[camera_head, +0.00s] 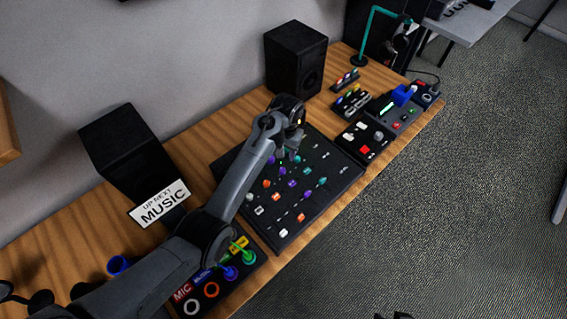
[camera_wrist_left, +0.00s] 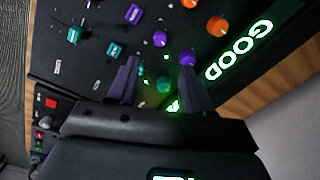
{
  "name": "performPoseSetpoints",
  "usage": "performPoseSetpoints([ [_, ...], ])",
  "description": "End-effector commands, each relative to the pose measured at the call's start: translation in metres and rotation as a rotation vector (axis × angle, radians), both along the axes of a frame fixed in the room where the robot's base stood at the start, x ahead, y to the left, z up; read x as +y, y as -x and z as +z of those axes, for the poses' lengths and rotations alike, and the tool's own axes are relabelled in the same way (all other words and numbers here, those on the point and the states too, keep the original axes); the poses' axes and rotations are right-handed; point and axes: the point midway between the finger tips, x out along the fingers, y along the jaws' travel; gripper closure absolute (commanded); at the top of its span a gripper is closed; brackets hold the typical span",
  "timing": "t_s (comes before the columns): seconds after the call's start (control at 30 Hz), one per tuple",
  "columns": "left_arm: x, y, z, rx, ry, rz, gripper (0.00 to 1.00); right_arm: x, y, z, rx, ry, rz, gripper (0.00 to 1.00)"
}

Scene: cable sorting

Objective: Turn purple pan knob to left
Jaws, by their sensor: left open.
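The black mixer (camera_head: 325,200) lies on the wooden desk with rows of coloured knobs and sliders. My left gripper (camera_head: 290,150) is above its far part, pointing down. In the left wrist view my left gripper (camera_wrist_left: 158,72) is open and empty, with its two fingers apart over the panel. A purple knob (camera_wrist_left: 187,58) shows at the tip of the right finger; I cannot tell whether they touch. Another purple knob (camera_wrist_left: 160,39) stands just beyond the fingertips, and a third purple knob (camera_wrist_left: 134,13) is farther off. I cannot tell which is the pan knob.
Black speakers (camera_head: 296,62) stand behind the mixer, with a MUSIC sign (camera_head: 160,203) at the left. A smaller black box (camera_head: 364,142) with red and white buttons sits right of the mixer. A dark sliver at the head view's bottom edge may be my right gripper. Lit GOOD lettering (camera_wrist_left: 240,50) shows near the knobs.

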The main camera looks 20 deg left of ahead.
Motion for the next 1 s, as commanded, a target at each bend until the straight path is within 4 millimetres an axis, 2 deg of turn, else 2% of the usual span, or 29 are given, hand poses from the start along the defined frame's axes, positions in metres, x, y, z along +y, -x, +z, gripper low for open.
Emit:
performPoseSetpoints([
  [0.13, 0.001, 0.000, -0.018, 0.002, -0.001, 0.000, 0.50, -0.001, 0.008, -0.009, 0.020, 0.004, 0.002, 0.57],
  [0.4, 0.003, 0.000, -0.063, 0.002, -0.001, 0.000, 0.50, -0.004, 0.008, -0.020, 0.019, 0.016, 0.010, 0.57],
  [0.6, 0.004, 0.000, -0.088, 0.001, 0.000, 0.001, 0.50, -0.004, 0.006, -0.026, 0.014, 0.016, 0.010, 0.57],
  [0.8, 0.005, 0.000, -0.100, 0.000, -0.001, 0.000, 0.50, -0.003, 0.006, -0.029, 0.013, 0.013, 0.007, 0.57],
  [1.0, 0.005, 0.000, -0.102, -0.001, 0.000, 0.001, 0.50, -0.002, 0.005, -0.029, 0.013, 0.008, 0.004, 0.57],
])
